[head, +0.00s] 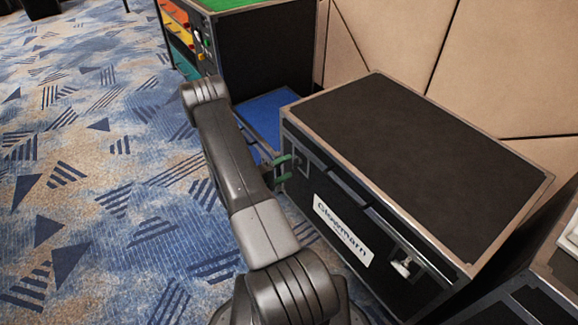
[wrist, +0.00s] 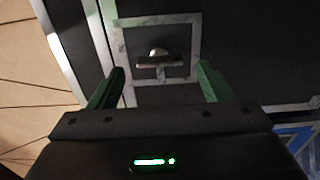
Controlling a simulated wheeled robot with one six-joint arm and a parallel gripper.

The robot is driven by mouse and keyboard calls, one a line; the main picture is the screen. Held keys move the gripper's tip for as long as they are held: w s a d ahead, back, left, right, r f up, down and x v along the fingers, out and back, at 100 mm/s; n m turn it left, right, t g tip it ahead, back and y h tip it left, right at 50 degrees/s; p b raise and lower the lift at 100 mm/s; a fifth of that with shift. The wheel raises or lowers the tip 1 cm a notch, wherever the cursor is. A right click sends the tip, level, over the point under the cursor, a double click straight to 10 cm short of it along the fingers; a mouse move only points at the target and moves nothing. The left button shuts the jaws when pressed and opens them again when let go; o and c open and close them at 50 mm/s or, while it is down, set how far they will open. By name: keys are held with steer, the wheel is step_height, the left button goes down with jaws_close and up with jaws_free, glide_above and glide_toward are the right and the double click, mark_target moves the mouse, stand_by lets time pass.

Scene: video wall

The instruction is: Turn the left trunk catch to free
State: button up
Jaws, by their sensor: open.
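The black trunk (head: 410,140) has silver edges and a white name label on its front. Its left catch (wrist: 158,60) shows in the wrist view as a small metal turn-piece in a square silver frame. The catch's bar lies crosswise in that picture, from one finger side toward the other. My gripper (head: 283,169) is at the left end of the trunk's front, with green fingers open. In the wrist view my gripper (wrist: 160,68) has one finger on each side of the catch, apart from it. In the head view the catch is mostly hidden by the fingers.
The right catch (head: 404,265) is on the same trunk front. A dark cabinet with a green top (head: 235,4) and coloured shelves stands behind. A blue surface (head: 275,112) lies beyond the trunk. Patterned carpet (head: 100,190) is open at left. Another case (head: 540,300) stands at lower right.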

mark_target(297, 162)
steer(key=p+v, duration=0.1)
steer(key=v, duration=1)
steer(key=shift+s+a, duration=0.15)
steer(key=shift+a, duration=0.1)
steer(key=shift+d, duration=0.15)
steer(key=b+x, duration=0.1)
steer(key=x, duration=1.2)
steer(key=shift+w+d+b, duration=0.25)
steer(key=shift+w+b, duration=0.05)
steer(key=shift+b, duration=0.05)
